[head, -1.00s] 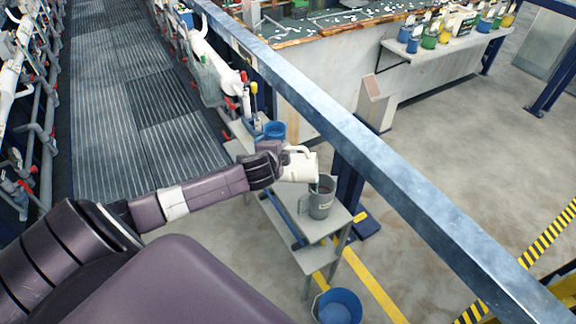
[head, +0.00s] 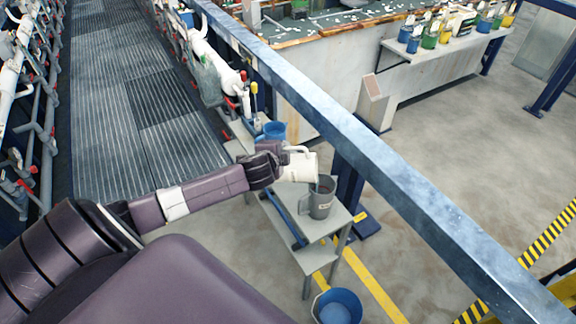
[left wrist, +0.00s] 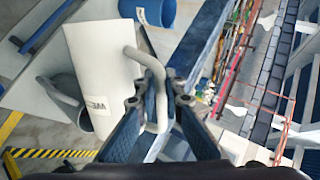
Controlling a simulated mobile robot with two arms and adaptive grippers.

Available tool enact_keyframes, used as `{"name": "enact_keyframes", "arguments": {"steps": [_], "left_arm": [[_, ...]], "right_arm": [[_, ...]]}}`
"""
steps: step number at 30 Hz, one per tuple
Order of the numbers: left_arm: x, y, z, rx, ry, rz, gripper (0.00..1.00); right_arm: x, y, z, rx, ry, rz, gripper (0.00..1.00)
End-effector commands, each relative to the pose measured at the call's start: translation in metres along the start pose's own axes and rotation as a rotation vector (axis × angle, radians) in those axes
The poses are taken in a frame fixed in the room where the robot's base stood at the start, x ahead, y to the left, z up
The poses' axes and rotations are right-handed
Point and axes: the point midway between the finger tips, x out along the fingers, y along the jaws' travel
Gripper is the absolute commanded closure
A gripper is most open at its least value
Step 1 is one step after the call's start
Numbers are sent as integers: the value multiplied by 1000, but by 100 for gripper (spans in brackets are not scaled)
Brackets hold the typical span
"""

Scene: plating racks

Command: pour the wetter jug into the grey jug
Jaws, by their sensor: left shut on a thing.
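The white wetter jug (head: 303,167) is in my left gripper (head: 284,163), tilted with its mouth toward the grey jug. In the left wrist view the gripper's fingers (left wrist: 165,100) close around the handle of the white jug (left wrist: 92,60), whose label is partly readable. The grey jug (head: 320,206) stands upright on a small grey table, just below and right of the white jug's mouth. In the left wrist view the grey jug (left wrist: 62,88) is mostly hidden behind the white one. I cannot make out a stream between them. My right gripper is out of view.
The small table (head: 318,256) also carries a blue container (head: 274,131) at its far end. A blue bucket (head: 338,306) stands on the floor by its near end. A long blue-grey beam (head: 375,175) runs close along the right. Open floor lies beyond the beam.

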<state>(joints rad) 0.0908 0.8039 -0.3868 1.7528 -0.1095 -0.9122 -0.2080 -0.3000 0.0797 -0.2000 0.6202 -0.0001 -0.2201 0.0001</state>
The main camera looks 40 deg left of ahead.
Motion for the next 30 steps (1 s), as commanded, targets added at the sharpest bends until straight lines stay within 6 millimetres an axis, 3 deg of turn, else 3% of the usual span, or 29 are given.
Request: {"name": "enact_keyframes", "arguments": {"steps": [18, 30], "left_arm": [[-6, -12, -23, 120, -77, -2, 100], [-8, -11, -24, 135, -87, 0, 100]], "right_arm": [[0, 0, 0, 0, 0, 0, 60], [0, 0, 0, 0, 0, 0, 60]]}}
